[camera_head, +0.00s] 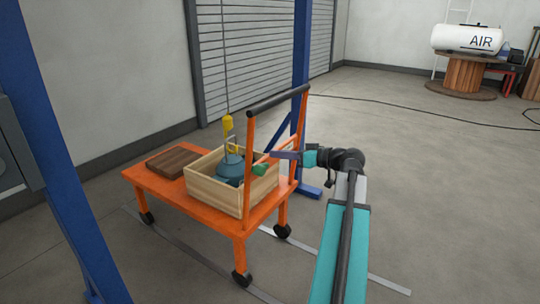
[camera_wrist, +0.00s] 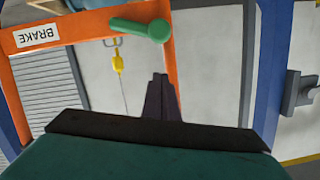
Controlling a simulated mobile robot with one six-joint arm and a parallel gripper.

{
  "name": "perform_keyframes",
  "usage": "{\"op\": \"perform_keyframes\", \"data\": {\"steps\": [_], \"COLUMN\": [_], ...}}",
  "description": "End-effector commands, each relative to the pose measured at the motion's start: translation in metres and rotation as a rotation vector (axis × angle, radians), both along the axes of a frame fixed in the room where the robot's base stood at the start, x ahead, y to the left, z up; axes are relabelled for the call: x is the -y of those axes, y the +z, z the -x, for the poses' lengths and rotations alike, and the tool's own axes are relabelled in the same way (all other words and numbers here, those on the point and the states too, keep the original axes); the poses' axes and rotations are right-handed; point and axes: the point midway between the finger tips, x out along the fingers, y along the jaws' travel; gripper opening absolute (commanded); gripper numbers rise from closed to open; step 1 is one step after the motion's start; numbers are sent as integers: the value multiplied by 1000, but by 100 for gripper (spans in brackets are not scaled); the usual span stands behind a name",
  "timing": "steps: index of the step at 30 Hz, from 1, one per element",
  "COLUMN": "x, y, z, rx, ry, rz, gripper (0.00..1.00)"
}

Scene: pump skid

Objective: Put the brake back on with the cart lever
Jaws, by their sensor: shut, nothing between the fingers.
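The orange cart (camera_head: 160,192) stands on the floor with an upright push handle (camera_head: 278,103) at its right end. The cart lever has a green grip (camera_head: 260,169) beside the handle frame. In the wrist view the green lever (camera_wrist: 140,28) lies across the orange frame, near a white BRAKE label (camera_wrist: 37,35) that appears upside down. My gripper (camera_head: 274,154) is at the handle frame, close to the lever. In the wrist view its fingers (camera_wrist: 160,78) are together and empty, with the lever beyond their tips. I see no contact with the lever.
A wooden crate (camera_head: 214,193) on the cart holds a blue-grey pump, with a yellow hook (camera_head: 228,122) hanging above. A brown board (camera_head: 173,161) lies beside it. Blue posts (camera_head: 302,60) stand around the cart. The floor on the right is mostly clear.

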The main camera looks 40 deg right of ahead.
Motion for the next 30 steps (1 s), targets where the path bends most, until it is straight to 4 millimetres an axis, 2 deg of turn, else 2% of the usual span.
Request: {"op": "perform_keyframes", "data": {"steps": [6, 12, 18, 30], "x": [9, 14, 16, 16], "y": [8, 11, 12, 12], "z": [32, 51, 58, 57], "rx": [1, 2, 2, 2], "ry": [-2, 0, 2, 3], "rz": [0, 0, 1, 1], "gripper": [0, 0, 0, 0]}}
